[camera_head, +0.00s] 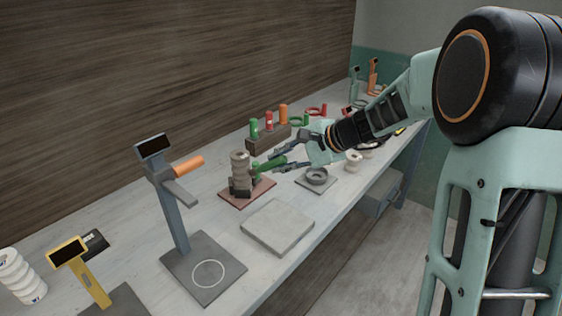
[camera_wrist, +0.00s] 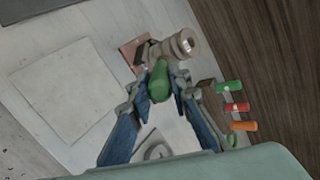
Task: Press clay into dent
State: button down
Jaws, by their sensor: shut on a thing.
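My gripper (camera_head: 276,162) reaches in from the right and is shut on a green rounded piece (camera_wrist: 159,82), which shows between its fingertips in the wrist view. Whether the piece is clay or a tool handle I cannot tell. A beige ribbed piece (camera_head: 240,160) stands upright in a dark holder on a reddish-brown board (camera_head: 262,187). It also shows in the wrist view (camera_wrist: 172,47). The green piece's far end is close against the lower part of the ribbed piece and holder; whether they touch is unclear. No dent can be made out.
A wooden block (camera_head: 268,138) with green, red and orange pieces stands behind my gripper. A grey plate with a ring (camera_head: 317,180) and a bare pale slab (camera_head: 278,226) lie in front. A post stand with a display (camera_head: 172,200) rises at left.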

jog(key=shift+w+a, duration=0.15)
jog(key=shift+a, duration=0.2)
dwell(2.2)
jog(key=s+f+v, duration=0.1)
jog(key=v, duration=0.5)
jog(key=shift+s+d, duration=0.15)
jog(key=shift+d, duration=0.25)
jog(key=shift+r, duration=0.15)
dwell(0.6)
